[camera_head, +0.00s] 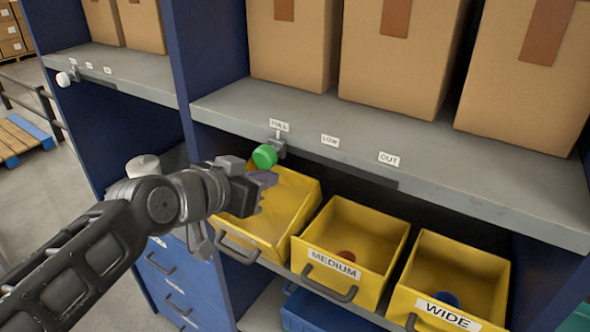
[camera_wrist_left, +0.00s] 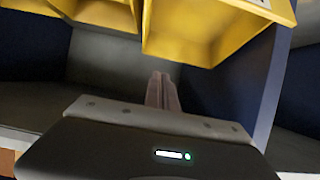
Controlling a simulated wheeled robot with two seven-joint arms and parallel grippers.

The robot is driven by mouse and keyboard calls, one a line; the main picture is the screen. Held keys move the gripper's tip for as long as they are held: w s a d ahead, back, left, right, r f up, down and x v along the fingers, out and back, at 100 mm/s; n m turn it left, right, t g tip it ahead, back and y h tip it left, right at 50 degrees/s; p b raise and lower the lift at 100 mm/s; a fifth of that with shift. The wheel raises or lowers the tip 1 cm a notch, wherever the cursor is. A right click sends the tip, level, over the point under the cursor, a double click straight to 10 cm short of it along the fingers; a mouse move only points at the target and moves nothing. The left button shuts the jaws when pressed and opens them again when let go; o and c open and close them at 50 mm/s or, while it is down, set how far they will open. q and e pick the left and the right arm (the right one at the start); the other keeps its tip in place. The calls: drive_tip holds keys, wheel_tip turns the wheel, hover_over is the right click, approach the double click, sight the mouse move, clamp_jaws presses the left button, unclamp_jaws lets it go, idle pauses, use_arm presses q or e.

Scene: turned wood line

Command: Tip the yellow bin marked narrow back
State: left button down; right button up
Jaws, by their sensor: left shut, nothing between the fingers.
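Three yellow bins sit in a row below the grey shelf. The leftmost bin (camera_head: 290,205) stands at a different tilt from the other two, with its open top turned more toward me. I see no label on it; my left arm covers part of it. The middle bin is marked medium (camera_head: 372,240) and the right one wide (camera_head: 455,275). My left gripper (camera_head: 265,181) is shut and empty, at the upper left part of the leftmost bin. In the left wrist view, its closed fingertips (camera_wrist_left: 160,92) show below yellow bins (camera_wrist_left: 200,35). My right gripper is not in view.
A green knob (camera_head: 265,156) sits at the full tag (camera_head: 279,126) on the grey shelf edge (camera_head: 440,178), just above my gripper. Cardboard boxes (camera_head: 395,60) stand on the shelf. Blue drawers (camera_head: 172,275) are at lower left.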

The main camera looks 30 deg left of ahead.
sight(302, 181)
use_arm(q)
drive_tip(key=p+x, duration=0.1)
drive_tip(key=x, duration=0.9)
drive_tip(key=shift+p, duration=0.3)
drive_tip(key=shift+w+a+f+g+p, duration=0.1)
drive_tip(key=shift+w+f+g+p, duration=0.7)
drive_tip(key=shift+w+f, duration=0.45)
drive_tip(key=w+f+b, duration=0.1)
drive_tip(key=f+b, duration=0.1)
drive_tip(key=b, duration=0.1)
drive_tip(key=shift+w+f, duration=0.2)
drive_tip(key=shift+w, duration=0.15)
drive_tip(key=shift+w+f+b, duration=0.15)
drive_tip(key=shift+w+b, duration=0.15)
drive_tip(key=shift+b, duration=0.2)
drive_tip(key=shift+r, duration=0.2)
